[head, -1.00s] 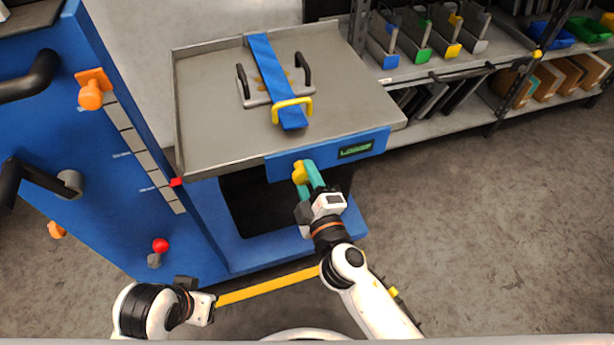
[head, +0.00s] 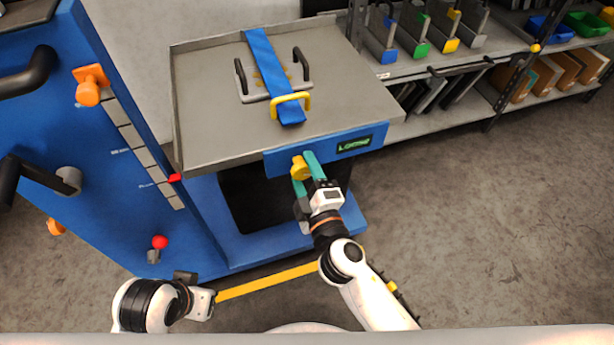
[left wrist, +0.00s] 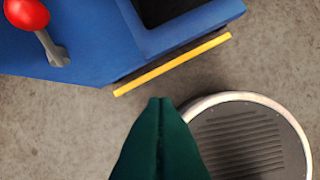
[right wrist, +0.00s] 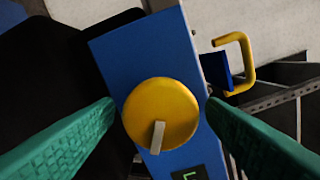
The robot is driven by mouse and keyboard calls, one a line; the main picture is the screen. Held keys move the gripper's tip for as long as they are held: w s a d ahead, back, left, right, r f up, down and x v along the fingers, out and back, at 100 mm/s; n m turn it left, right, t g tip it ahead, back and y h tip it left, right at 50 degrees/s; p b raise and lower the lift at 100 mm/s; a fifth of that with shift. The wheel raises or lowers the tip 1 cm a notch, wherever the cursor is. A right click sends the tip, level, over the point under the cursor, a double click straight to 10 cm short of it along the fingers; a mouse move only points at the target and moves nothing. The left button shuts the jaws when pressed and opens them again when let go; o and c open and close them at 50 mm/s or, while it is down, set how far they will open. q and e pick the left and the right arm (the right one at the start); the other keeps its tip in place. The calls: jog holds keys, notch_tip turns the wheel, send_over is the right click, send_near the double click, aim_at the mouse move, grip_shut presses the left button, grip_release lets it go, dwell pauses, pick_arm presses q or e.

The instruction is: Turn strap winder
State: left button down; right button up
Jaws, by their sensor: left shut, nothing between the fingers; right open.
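The strap winder is a yellow round knob (right wrist: 160,113) with a pale bar across it, on the blue front panel of the cart. It also shows in the head view (head: 300,169). My right gripper (right wrist: 158,112) is open, its teal fingers on either side of the knob; whether they touch it I cannot tell. A blue strap (head: 265,60) runs over a grey plate with two black handles (head: 272,85) and under a yellow bracket (head: 291,104). My left gripper (left wrist: 160,100) is shut and empty, low above the floor at the left.
The grey tray top (head: 210,120) carries the plate. A blue press body (head: 125,190) with a red-knobbed lever (head: 160,242) stands at left. Shelves with bins (head: 430,60) stand at the back right. The floor at right is clear.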

pick_arm(q)
jog(key=shift+w+d+t+h+b, duration=0.2)
jog(key=shift+w+t+b, duration=0.3)
jog(key=shift+w, duration=0.35)
jog(key=shift+w+d+t+h+b, duration=0.1)
jog(key=shift+w+d+t+b, duration=0.35)
jog(key=shift+w, duration=0.45)
jog(key=shift+w+d+t+h+b, duration=0.15)
jog(key=shift+w+t+b, duration=0.1)
jog(key=shift+w+t, duration=0.5)
pick_arm(e)
jog(key=v, duration=1.2)
pick_arm(q)
jog(key=shift+w, duration=0.1)
